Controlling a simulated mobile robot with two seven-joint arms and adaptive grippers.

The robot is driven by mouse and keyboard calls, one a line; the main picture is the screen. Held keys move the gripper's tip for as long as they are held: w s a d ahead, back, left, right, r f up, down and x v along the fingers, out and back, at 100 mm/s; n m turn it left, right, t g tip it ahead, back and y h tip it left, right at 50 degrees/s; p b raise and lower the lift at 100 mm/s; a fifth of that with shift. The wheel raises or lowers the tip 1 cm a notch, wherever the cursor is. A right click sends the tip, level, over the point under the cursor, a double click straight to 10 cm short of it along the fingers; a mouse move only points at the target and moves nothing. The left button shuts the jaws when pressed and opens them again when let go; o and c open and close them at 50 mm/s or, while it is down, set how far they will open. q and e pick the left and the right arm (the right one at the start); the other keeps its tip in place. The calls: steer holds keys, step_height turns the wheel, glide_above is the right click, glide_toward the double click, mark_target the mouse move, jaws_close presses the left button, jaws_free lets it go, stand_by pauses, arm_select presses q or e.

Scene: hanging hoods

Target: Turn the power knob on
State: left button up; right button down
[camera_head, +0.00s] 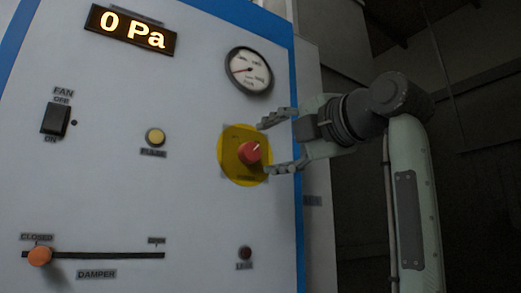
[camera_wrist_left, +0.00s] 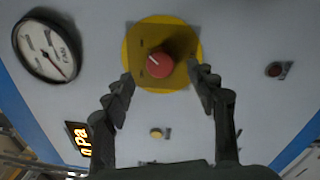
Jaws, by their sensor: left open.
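The power knob (camera_head: 249,153) is red with a white pointer mark and sits on a round yellow plate (camera_head: 228,160) on the panel. In the head view its mark points to the upper right. My left gripper (camera_head: 267,147) reaches it from the right, open, with one finger above and one below the knob's level. In the left wrist view the knob (camera_wrist_left: 158,65) shows between the spread fingertips of my left gripper (camera_wrist_left: 160,70). No contact with the knob is visible. The small lettering on the plate is too blurred to read. My right gripper is not in view.
The display (camera_head: 132,30) reads 0 Pa. A round gauge (camera_head: 248,70) is above the knob. A fan switch (camera_head: 56,119), a yellow button (camera_head: 155,137), a dark red lamp (camera_head: 245,253) and the damper slider (camera_head: 40,256), at closed, are on the same panel.

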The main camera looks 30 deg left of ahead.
arm_select(q)
steer(key=v, duration=0.7)
stand_by(0.4)
